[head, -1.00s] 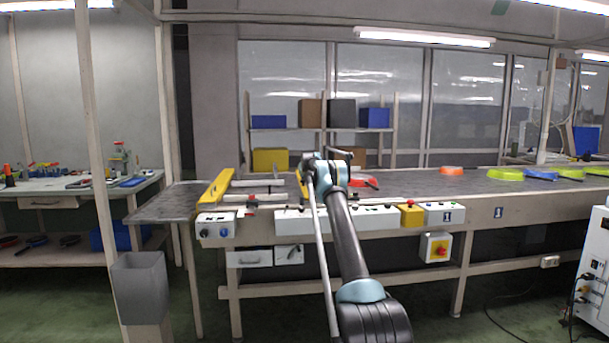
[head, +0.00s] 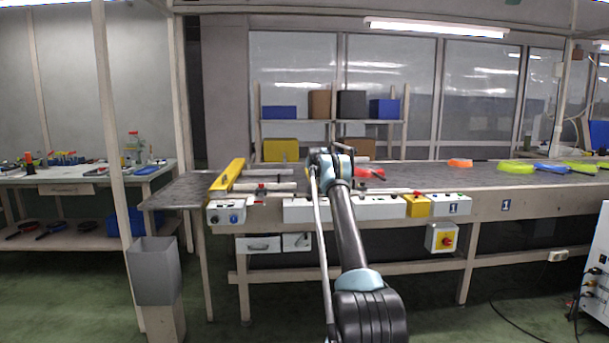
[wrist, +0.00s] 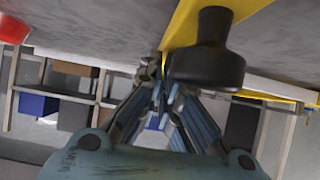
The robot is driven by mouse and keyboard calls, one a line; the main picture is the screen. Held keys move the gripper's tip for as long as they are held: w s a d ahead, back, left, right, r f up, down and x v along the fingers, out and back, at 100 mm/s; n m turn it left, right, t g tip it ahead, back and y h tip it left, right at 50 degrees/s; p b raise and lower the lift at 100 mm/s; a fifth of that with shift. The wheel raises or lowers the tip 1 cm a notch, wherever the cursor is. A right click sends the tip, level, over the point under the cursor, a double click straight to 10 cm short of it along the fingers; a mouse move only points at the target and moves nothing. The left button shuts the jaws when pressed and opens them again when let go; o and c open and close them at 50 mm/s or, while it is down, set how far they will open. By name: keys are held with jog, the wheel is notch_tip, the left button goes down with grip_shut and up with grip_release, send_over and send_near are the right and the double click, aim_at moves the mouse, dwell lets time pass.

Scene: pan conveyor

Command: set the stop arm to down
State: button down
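In the wrist view a yellow bar (wrist: 184,27) with a black knob (wrist: 207,60) lies close to my gripper (wrist: 158,78); it looks like the stop arm, though I cannot tell its setting. The gripper's fingertips are drawn together beside the knob, with no object clearly between them. The knob partly covers the fingers' far side. In the head view my gripper (head: 318,160) is over the conveyor (head: 420,176), and my arm hides the spot behind it. Another long yellow bar (head: 228,174) stands at the conveyor's left end.
White control boxes (head: 373,208) and a yellow one (head: 416,205) line the conveyor's front edge. An orange-red pan (head: 370,174) lies just right of my gripper. More coloured pans (head: 516,167) lie farther right.

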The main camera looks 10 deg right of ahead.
jog(key=r, duration=0.1)
jog(key=a+r, duration=0.1)
jog(key=r, duration=0.1)
jog(key=shift+w+a+r, duration=0.1)
jog(key=shift+r, duration=0.2)
jog(key=s+a+r+g, duration=0.1)
jog(key=s+r, duration=0.4)
jog(key=s, duration=0.5)
jog(key=s+r+g, duration=0.1)
jog(key=s+r, duration=0.3)
jog(key=s, duration=0.5)
jog(key=s+a+r, duration=0.1)
jog(key=s+r, duration=0.4)
jog(key=s, duration=0.5)
jog(key=s+f+g, duration=0.3)
jog(key=s, duration=2.4)
jog(key=s+f+g, duration=0.1)
jog(key=s+f, duration=0.7)
jog(key=s, duration=0.7)
jog(key=s+f+g, duration=0.2)
jog(key=s+f, duration=0.7)
jog(key=s, duration=0.6)
jog(key=s+a+f+g, duration=0.1)
jog(key=s+f, duration=0.8)
jog(key=s, duration=0.6)
jog(key=shift+s, duration=0.3)
